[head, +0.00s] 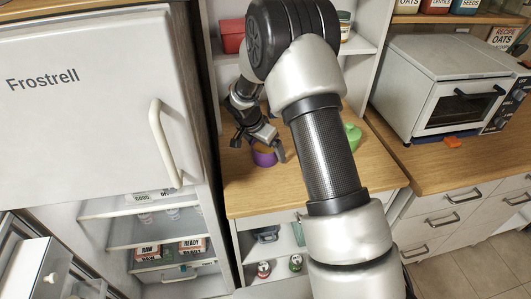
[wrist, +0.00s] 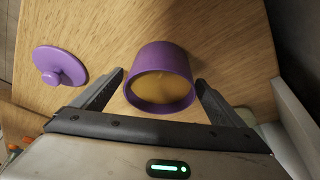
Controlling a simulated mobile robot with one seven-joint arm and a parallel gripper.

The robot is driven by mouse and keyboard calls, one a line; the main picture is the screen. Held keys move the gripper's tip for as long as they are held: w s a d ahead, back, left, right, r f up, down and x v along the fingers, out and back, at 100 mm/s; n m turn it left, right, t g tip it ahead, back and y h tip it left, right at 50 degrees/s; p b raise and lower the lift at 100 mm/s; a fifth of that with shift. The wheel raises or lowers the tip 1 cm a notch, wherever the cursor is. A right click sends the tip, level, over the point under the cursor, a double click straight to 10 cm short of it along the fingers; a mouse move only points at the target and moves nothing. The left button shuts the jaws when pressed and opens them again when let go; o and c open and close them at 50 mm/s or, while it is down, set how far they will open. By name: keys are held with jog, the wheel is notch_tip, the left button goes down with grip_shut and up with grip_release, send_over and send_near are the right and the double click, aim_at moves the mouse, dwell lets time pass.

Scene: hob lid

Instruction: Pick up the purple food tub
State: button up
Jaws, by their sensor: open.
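The purple food tub (head: 263,157) stands on the wooden counter (head: 240,195) in the head view, partly hidden by my gripper (head: 262,140). In the wrist view the tub (wrist: 161,62) is lidless, with yellowish-brown food inside. My gripper (wrist: 160,82) is open, with one finger on each side of the tub's open end. Gaps show between both fingers and the tub. The purple lid (wrist: 60,66), with a round knob, lies on the counter to the left of the tub in the wrist view.
A green object (head: 352,136) sits on the counter right of my arm. A white fridge (head: 90,100) stands at left, its lower part open. A toaster oven (head: 445,88) stands at right. Shelves hold a red box (head: 232,36). The counter's front part is clear.

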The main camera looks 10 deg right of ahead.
jog(key=shift+c, duration=0.4)
jog(key=c, duration=1.5)
jog(key=shift+w, duration=0.1)
jog(key=shift+c, duration=0.3)
jog(key=shift+r, duration=0.15)
